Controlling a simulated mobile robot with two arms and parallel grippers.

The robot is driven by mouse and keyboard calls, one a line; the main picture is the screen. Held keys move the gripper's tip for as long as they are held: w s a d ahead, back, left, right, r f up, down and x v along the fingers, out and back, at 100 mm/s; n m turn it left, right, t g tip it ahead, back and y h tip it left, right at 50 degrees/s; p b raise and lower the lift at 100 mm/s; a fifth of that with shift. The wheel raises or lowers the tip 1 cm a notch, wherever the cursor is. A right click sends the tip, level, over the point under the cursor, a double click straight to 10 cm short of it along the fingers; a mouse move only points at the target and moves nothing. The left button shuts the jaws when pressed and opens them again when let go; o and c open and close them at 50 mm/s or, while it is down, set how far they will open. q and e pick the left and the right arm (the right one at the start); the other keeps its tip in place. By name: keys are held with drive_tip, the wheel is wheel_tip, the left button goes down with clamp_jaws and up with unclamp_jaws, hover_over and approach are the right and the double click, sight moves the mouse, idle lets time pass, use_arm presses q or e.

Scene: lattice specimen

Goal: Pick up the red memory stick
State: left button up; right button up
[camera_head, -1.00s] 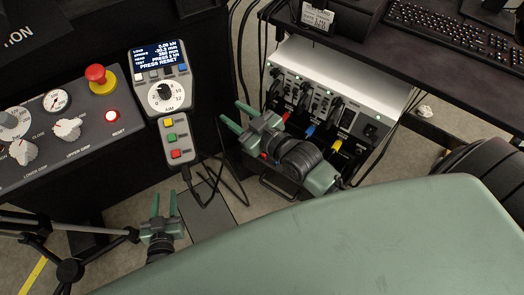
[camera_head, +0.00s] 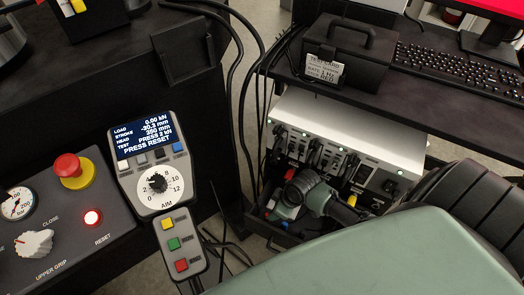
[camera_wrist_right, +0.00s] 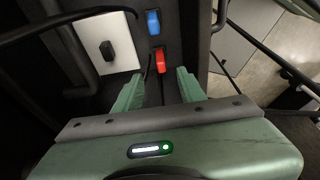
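The red memory stick (camera_wrist_right: 160,62) stands out in the right wrist view, just ahead of the gap between my right fingers. My right gripper (camera_wrist_right: 159,76) is open, with one green finger on each side of that gap and nothing held. In the head view my right gripper (camera_head: 286,211) reaches down into the dark open drawer (camera_head: 283,239) under the white unit. A small red piece (camera_head: 270,204) shows beside it there; I cannot tell whether it is the same stick. My left gripper is not clearly in view.
A blue stick (camera_wrist_right: 153,22) lies beyond the red one, and a white plate with a black knob (camera_wrist_right: 108,50) is to the left. The white unit (camera_head: 345,130) stands above the drawer. A handheld controller (camera_head: 160,185) and loose black cables (camera_head: 237,85) are to the left.

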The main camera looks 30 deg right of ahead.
drive_tip(key=b+x, duration=0.3)
drive_tip(key=x, duration=0.4)
drive_tip(key=shift+a+b, duration=0.15)
drive_tip(key=shift+b, duration=0.2)
drive_tip(key=shift+w+a+f, duration=0.1)
drive_tip(key=shift+w+f, duration=0.1)
drive_tip(key=shift+f, duration=0.45)
use_arm(q)
drive_tip(key=shift+t, duration=0.9)
drive_tip(key=r, duration=0.1)
drive_tip(key=w+r, duration=0.1)
drive_tip(key=r, duration=0.2)
drive_tip(key=shift+w+d+r, duration=0.15)
drive_tip(key=shift+d, duration=0.1)
use_arm(e)
drive_tip(key=shift+c, duration=0.3)
clamp_jaws()
